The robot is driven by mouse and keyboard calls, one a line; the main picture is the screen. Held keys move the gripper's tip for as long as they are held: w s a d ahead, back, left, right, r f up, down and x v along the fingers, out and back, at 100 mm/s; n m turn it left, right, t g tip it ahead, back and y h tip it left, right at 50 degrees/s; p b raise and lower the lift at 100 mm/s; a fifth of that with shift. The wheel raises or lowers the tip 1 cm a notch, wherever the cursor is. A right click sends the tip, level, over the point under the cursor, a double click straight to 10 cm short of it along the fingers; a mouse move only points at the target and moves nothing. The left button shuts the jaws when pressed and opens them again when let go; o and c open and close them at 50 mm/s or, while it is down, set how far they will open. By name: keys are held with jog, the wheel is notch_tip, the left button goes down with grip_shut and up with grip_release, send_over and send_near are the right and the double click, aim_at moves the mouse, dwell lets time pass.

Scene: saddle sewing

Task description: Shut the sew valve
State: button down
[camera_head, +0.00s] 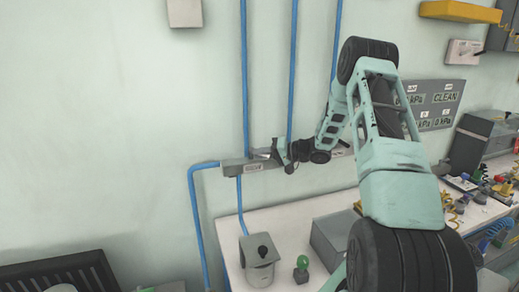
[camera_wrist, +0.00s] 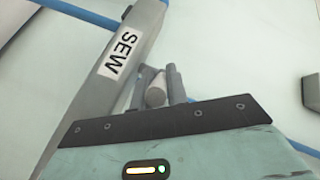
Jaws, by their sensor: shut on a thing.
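The sew valve sits on a grey wall block (camera_head: 235,168) fed by blue pipes, in the head view. In the wrist view the block (camera_wrist: 90,112) carries a white label reading SEW (camera_wrist: 122,52) and runs diagonally at the left. My gripper (camera_head: 276,153) is at the block's right part; in the wrist view its two fingers (camera_wrist: 156,84) stand on either side of a pale rounded valve handle (camera_wrist: 155,94) and are shut on it. The handle's base and the far side of the valve are partly hidden by the fingers and my gripper body.
Blue pipes (camera_head: 291,70) run up the wall around the block. A gauge panel (camera_head: 436,103) hangs behind my arm at the right. The wall at the left is clear.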

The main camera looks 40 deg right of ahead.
jog(key=shift+d+n, duration=0.15)
jog(key=shift+n, duration=0.15)
jog(key=c, duration=1.7)
grip_release()
notch_tip(320, 180, up, 8)
jog(key=b, duration=0.3)
jog(key=shift+r, duration=0.2)
jog(key=shift+w+r, duration=0.1)
jog(key=shift+r, duration=0.75)
